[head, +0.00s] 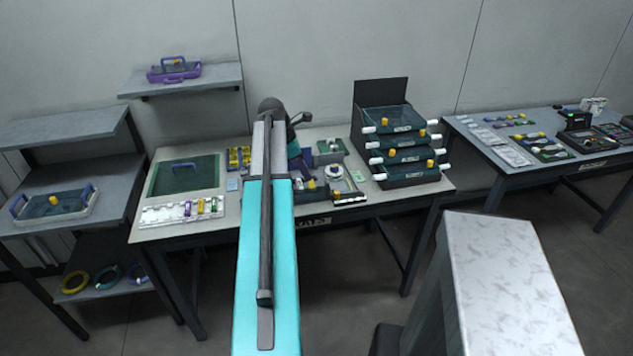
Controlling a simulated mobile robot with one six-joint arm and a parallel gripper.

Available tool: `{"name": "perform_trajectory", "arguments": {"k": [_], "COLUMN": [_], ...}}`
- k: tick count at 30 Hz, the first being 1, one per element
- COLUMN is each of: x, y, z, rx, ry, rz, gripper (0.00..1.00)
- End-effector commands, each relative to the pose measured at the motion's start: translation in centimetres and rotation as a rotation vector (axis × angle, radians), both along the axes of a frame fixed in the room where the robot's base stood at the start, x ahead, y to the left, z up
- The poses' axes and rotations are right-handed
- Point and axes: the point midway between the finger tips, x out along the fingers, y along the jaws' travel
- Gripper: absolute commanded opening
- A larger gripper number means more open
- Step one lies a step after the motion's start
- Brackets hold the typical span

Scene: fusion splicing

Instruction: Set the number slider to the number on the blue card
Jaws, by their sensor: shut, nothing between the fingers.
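A small light-blue card (232,184) lies on the middle table, left of my arm; any number on it is too small to read. A dark strip with a small yellow knob (335,195) lies near the table's front edge, right of my arm. It looks like the number slider, but its marks and setting cannot be read.
A white round device (336,171) stands just behind the strip. Stacked dark drawers with white-ended handles (403,150) stand to the right. A green mat (184,176) and a white tray of small coloured parts (182,212) lie to the left. A yellow organiser (238,158) is near my arm.

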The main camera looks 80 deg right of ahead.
Motion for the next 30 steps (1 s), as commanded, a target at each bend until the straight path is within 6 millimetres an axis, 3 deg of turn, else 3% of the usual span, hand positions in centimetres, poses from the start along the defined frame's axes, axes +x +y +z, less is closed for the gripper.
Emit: {"name": "perform_trajectory", "arguments": {"k": [30], "x": [-4.2], "y": [-1.9], "z": [-8.8], "rx": [0.000], "ry": [0.000], "rz": [-0.008], "gripper": [0.00]}}
